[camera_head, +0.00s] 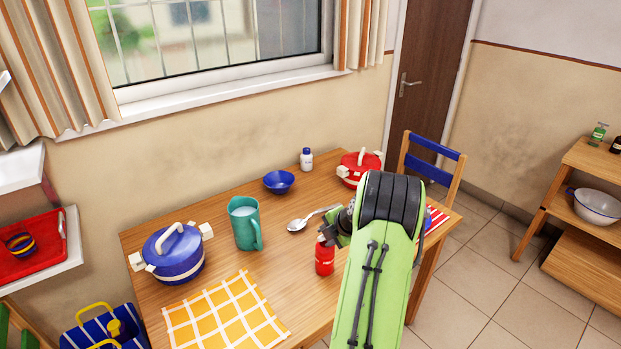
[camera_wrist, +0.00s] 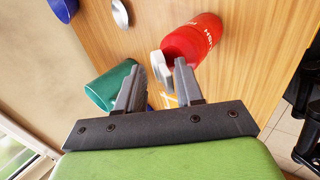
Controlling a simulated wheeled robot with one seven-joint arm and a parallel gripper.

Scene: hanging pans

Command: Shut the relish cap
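The red relish bottle (camera_head: 325,260) stands upright on the table, close to its front edge. In the wrist view the red bottle (camera_wrist: 192,42) shows white lettering on its side. Its white cap (camera_wrist: 156,63) shows at the end toward my gripper, partly behind the fingers. It looks tilted out from the bottle top, but how far is hard to tell. My gripper (camera_wrist: 161,66) has its two fingers apart with nothing held between them. In the head view my gripper (camera_head: 334,230) is just above the bottle top and hides the cap. I cannot tell whether a finger touches the cap.
A teal mug (camera_head: 244,224), a spoon (camera_head: 310,218) and a blue bowl (camera_head: 279,182) are left of and behind the bottle. A blue pot (camera_head: 177,262) and yellow checked cloth (camera_head: 226,318) lie further left. A red pot (camera_head: 359,169) and small white bottle (camera_head: 306,160) stand behind.

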